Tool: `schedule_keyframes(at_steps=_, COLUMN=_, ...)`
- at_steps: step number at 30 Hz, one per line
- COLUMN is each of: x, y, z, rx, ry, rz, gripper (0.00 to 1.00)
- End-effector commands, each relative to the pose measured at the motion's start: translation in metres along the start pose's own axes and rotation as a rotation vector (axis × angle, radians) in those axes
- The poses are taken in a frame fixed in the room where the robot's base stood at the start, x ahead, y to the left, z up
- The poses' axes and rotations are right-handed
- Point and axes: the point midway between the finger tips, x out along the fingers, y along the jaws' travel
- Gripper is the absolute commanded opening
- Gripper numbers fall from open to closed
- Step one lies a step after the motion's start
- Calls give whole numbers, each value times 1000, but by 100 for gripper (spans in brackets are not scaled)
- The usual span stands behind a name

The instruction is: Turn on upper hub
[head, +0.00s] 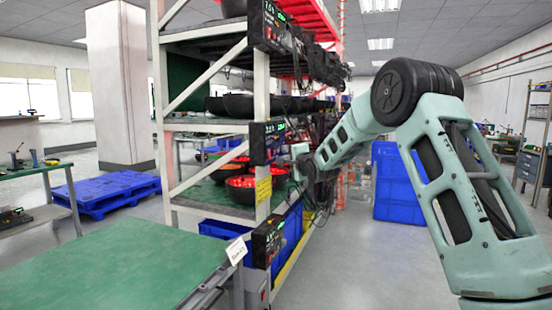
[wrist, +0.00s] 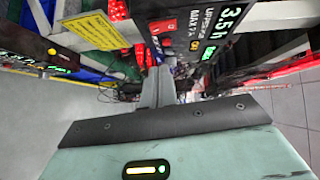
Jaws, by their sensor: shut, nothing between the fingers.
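The white rack (head: 262,75) carries black bowls (head: 238,105) and red-filled bowls (head: 243,188), with cables along its side. A green table (head: 110,272) stands front left. The aisle floor (head: 365,265) is clear.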

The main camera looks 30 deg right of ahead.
Motion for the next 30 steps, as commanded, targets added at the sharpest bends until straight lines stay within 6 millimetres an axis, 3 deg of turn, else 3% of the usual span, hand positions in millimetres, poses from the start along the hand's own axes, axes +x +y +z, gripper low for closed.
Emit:
schedule_keyframes(at_steps=3, x=24, y=-1, z=0, rx=0, ry=-1, rz=0, gripper=0)
schedule_keyframes(at_steps=9, x=43, y=-1, z=21, rx=0, ry=-2, rz=1, gripper=0)
schedule_keyframes(at_steps=30, x=55, y=7, z=31, rx=30, ry=0, rz=-31, gripper=0)
